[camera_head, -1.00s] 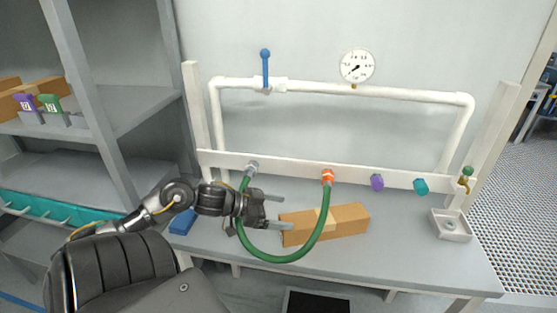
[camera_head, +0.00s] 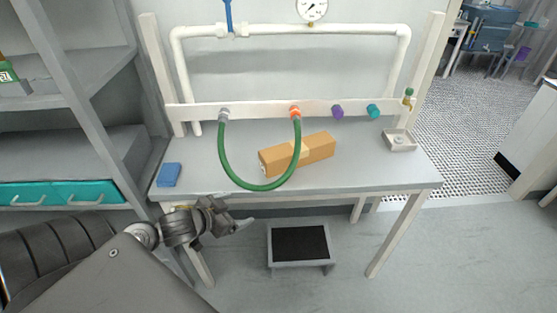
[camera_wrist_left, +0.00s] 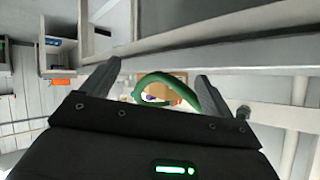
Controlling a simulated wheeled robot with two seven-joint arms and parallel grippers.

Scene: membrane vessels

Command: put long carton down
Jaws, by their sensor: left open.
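The long carton (camera_head: 318,149) is an orange-brown box lying on the grey bench top, behind the hanging green hose (camera_head: 228,165), which crosses in front of part of it. My left gripper (camera_head: 244,226) is below and in front of the bench's front edge, apart from the carton, open and empty. In the left wrist view its two fingers (camera_wrist_left: 152,85) are spread, with the green hose and part of the carton (camera_wrist_left: 172,82) showing between them, farther off. My right gripper is not in view.
A blue block (camera_head: 169,175) lies at the bench's left end. A small white holder (camera_head: 400,142) sits at its right end. A pipe frame with coloured ports (camera_head: 338,112) stands behind. A step stool (camera_head: 300,263) is under the front edge. Shelves are at the left.

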